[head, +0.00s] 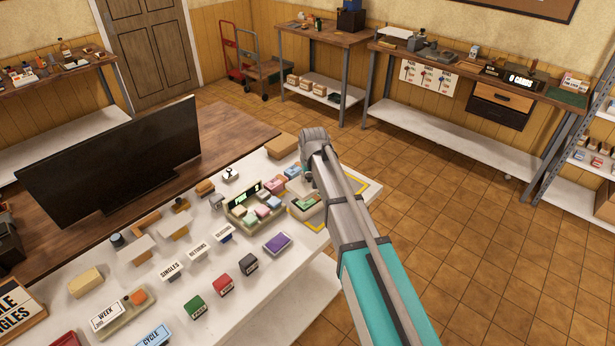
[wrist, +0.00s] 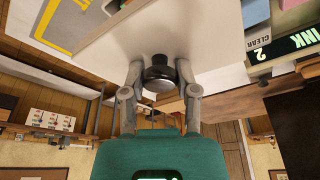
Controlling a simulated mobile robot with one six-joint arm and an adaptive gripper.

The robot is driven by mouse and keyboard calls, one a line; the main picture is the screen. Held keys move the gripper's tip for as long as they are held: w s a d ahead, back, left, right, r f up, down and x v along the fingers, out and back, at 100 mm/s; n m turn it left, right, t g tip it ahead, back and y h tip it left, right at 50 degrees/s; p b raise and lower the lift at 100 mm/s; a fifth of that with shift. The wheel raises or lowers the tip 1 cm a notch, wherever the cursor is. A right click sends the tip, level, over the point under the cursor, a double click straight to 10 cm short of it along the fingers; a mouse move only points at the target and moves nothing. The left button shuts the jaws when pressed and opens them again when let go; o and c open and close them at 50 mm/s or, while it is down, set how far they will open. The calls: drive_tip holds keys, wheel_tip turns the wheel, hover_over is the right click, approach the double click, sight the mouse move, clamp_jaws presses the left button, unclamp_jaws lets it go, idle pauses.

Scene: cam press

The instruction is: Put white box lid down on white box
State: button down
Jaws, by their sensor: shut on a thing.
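In the wrist view my gripper (wrist: 159,72) is shut on a dark round knob (wrist: 158,76). I cannot tell whether the knob belongs to the white box lid. A pale flat surface (wrist: 205,35) lies beyond it; its relation to the knob is unclear. In the head view my gripper (head: 308,178) is over the far right part of the white table, and my arm hides its fingertips and what it holds. I cannot pick out the white box with certainty.
The white table (head: 285,300) carries a tray with a lit display and coloured blocks (head: 255,205), a purple-topped box (head: 277,243), several small coloured boxes and label cards. A yellow outline (head: 352,206) marks its right end. A large black screen (head: 115,165) stands behind on the left.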

drive_tip(key=b, duration=0.5)
hover_over(309, 200)
drive_tip(key=shift+s+x, duration=0.2)
drive_tip(key=shift+x, duration=0.7)
drive_tip(key=shift+s+x, duration=0.15)
drive_tip(key=shift+x, duration=0.75)
drive_tip(key=shift+s+x, duration=0.2)
drive_tip(key=shift+x, duration=0.7)
drive_tip(key=shift+d+f+b, duration=0.2)
drive_tip(key=shift+f+b, duration=1)
idle(0.4)
idle(0.3)
drive_tip(key=shift+c, duration=1.4)
unclamp_jaws()
drive_tip(key=shift+s, duration=0.2)
